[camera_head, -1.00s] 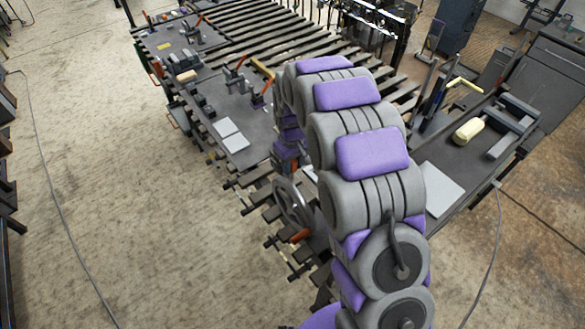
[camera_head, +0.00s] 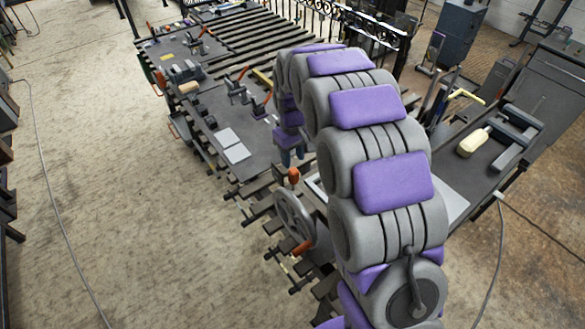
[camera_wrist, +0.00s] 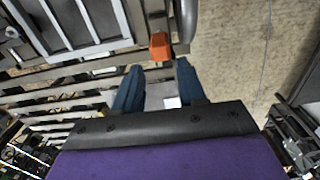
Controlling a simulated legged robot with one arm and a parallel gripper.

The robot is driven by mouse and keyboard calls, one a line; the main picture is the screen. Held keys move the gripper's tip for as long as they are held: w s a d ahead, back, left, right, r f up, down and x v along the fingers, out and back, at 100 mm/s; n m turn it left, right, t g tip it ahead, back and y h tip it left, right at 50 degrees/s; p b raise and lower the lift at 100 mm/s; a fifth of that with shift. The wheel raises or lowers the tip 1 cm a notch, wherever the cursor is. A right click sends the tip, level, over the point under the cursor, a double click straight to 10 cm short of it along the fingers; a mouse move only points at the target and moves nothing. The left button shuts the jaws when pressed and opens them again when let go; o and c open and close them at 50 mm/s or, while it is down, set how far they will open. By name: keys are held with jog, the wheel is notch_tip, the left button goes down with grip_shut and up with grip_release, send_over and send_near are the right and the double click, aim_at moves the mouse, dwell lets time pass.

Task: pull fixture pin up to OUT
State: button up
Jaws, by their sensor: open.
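An orange-topped knob (camera_head: 294,175) stands upright just behind the handwheel (camera_head: 294,219) in the head view. It looks like the fixture pin's grip, but no label is readable. In the wrist view the orange knob (camera_wrist: 160,46) is just beyond my fingertips, roughly centred between them and apart from them. My gripper (camera_wrist: 158,74) is open, with its two blue fingers spread and nothing held. In the head view my gripper (camera_head: 290,158) is close to the knob, on its far side, partly hidden by my arm. The pin's shaft and any OUT mark cannot be made out.
The handwheel has an orange handle (camera_head: 303,248).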

aim_at(292, 169)
notch_tip(292, 169, up, 9)
jog(key=shift+r+b, duration=0.15)
jog(key=shift+b, duration=0.15)
jog(key=shift+w+a, duration=0.1)
dwell(0.4)
